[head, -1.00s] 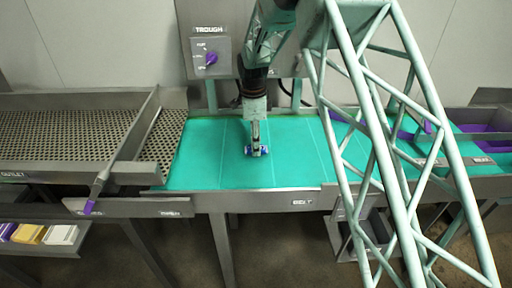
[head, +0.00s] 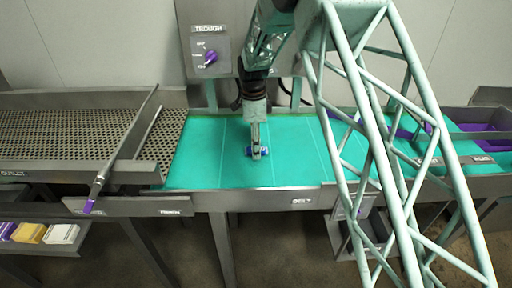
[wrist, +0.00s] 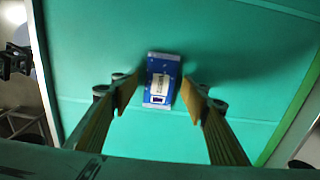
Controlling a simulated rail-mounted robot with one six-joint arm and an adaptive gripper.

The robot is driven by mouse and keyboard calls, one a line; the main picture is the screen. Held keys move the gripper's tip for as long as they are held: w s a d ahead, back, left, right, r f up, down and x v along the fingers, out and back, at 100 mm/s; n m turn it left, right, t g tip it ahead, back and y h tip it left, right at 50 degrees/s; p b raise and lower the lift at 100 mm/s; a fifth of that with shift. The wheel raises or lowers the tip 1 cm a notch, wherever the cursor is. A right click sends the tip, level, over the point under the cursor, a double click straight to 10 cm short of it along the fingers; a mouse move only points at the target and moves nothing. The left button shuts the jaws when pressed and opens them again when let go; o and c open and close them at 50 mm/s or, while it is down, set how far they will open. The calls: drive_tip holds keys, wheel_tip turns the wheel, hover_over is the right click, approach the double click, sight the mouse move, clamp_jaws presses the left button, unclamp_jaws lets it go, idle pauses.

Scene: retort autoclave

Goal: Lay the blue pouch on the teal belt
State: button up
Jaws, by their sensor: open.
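The blue pouch (wrist: 162,82) lies on the teal belt (wrist: 100,35), with a pale label and a silvery end facing up. In the wrist view it sits between the two fingers of my gripper (wrist: 162,94), with a gap on each side. The fingers are open and hold nothing. The middle of the pouch is hidden by the gripper there.
A perforated outlet tray (head: 60,135) adjoins the belt at left, with a purple-tipped lever (head: 100,180) at its edge. A trough panel with a purple knob (head: 211,57) stands behind. The belt around the pouch is clear.

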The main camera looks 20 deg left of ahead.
drive_tip(key=shift+r, duration=0.15)
wheel_tip(320, 180, up, 12)
drive_tip(key=shift+a, duration=0.2)
idle(0.6)
idle(0.9)
